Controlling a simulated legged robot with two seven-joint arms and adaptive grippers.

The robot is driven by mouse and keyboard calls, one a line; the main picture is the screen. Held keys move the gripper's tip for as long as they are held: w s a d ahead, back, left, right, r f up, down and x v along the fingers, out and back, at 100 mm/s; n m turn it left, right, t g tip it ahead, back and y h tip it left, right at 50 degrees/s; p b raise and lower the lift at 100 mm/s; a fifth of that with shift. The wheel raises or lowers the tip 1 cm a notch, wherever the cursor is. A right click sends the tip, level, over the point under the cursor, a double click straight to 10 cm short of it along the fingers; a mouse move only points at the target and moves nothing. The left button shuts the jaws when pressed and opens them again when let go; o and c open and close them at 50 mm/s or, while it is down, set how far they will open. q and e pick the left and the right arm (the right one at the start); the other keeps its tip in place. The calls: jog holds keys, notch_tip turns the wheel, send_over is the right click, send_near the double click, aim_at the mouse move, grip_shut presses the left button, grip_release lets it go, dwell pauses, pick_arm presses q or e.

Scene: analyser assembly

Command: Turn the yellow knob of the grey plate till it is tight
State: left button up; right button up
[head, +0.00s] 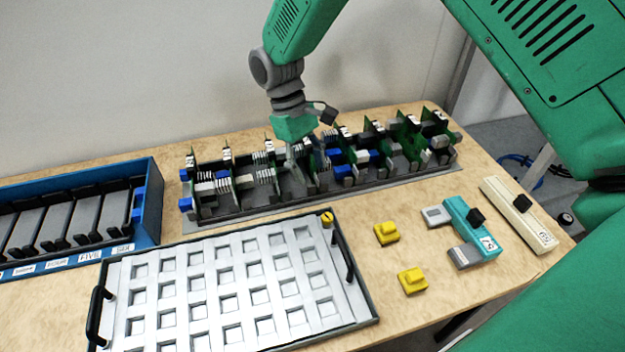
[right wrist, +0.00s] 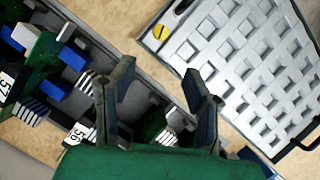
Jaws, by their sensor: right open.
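The grey plate (head: 205,318) lies on the table at the front, a tray-like panel with rows of square recesses and black handles. Its yellow knob (head: 327,219) sits at the plate's far right corner. In the right wrist view the knob (right wrist: 183,6) is at the top, on the corner of the plate (right wrist: 225,60). My right gripper (head: 308,170) is over the long rack of boards, behind the plate and apart from the knob. In the right wrist view its two fingers (right wrist: 160,95) are spread, with nothing between them. My left gripper is not in view.
The long rack (head: 300,208) with upright green boards stands behind the plate. A blue crate (head: 150,215) with grey modules is at left. Two loose yellow pieces (head: 387,233) (head: 412,281), a teal module (head: 470,232) and a cream module (head: 518,215) lie at right.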

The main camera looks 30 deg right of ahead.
jog(key=s+n+t+h+b, duration=0.1)
jog(key=s+n+h+b, duration=0.2)
jog(key=n, duration=0.4)
jog(key=n+t+b, duration=0.5)
jog(key=n+b, duration=0.2)
jog(key=n, duration=0.5)
send_near(327, 216)
jog(key=b+x, duration=0.3)
jog(key=x, duration=0.6)
jog(key=shift+w+d+f, duration=0.1)
jog(key=shift+f, duration=0.25)
jog(key=shift+c, duration=0.5)
grip_shut()
